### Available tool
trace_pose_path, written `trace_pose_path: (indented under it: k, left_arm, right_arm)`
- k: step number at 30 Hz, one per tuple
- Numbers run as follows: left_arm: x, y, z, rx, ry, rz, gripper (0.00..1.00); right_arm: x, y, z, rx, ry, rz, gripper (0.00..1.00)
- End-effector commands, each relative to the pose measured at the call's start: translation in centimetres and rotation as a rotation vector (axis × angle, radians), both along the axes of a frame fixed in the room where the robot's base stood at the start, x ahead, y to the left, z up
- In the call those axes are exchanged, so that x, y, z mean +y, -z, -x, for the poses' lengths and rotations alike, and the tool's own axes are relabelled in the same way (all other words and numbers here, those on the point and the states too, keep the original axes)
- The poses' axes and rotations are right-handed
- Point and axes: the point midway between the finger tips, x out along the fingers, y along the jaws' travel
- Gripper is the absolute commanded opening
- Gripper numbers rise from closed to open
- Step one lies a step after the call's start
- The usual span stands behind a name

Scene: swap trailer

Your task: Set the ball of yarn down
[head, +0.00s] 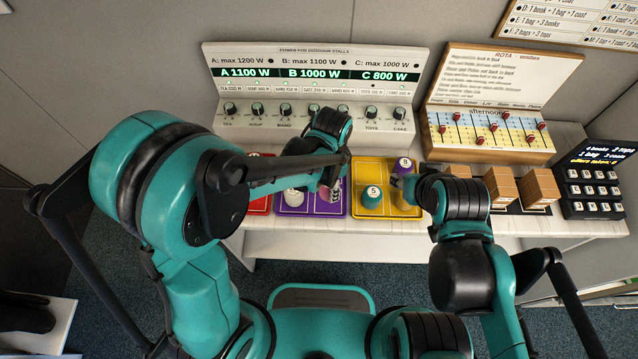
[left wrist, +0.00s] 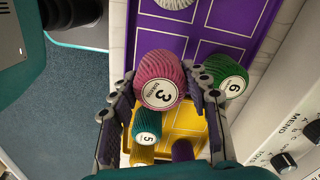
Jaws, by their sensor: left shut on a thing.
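In the left wrist view a pink ball of yarn (left wrist: 160,80) labelled 3 sits between the fingers of my left gripper (left wrist: 163,92), which is shut on it. The ball overlaps the edge between the purple tray (left wrist: 205,18) and the yellow tray (left wrist: 190,119); its height above them is unclear.
A teal yarn ball (head: 372,196) labelled 5 and a purple one (head: 403,167) are in the yellow tray. A whitish ball (head: 293,197) lies in the purple tray. A green ball (left wrist: 230,77) labelled 6 is close to my left fingers. A power panel (head: 312,85) stands behind the trays.

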Motion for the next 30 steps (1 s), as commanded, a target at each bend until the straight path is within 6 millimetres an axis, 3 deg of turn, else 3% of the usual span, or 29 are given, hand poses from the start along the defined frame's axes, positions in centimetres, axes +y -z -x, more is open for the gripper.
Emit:
trace_pose_path:
  k: [9, 22, 23, 24, 30]
  left_arm:
    - [0.6, 4.1, 0.7, 0.0, 0.007, 0.0, 0.18]
    - [0.7, 4.5, 0.8, 0.0, 0.007, 0.0, 0.18]
    - [0.7, 4.4, 0.8, 0.0, 0.007, 0.0, 0.55]
    - [0.7, 4.4, 0.8, 0.0, 0.008, 0.0, 0.65]
    - [0.7, 4.4, 0.8, 0.0, 0.008, 0.0, 0.67]
  right_arm:
    - [0.0, 3.0, 0.0, 0.0, 0.0, 0.0, 0.4]
    - [0.0, 3.4, 0.0, 0.0, 0.0, 0.0, 0.4]
    - [0.0, 3.3, 0.0, 0.0, 0.0, 0.0, 0.4]
    - [0.0, 3.2, 0.0, 0.0, 0.0, 0.0, 0.4]
    - [0.0, 3.2, 0.0, 0.0, 0.0, 0.0, 0.4]
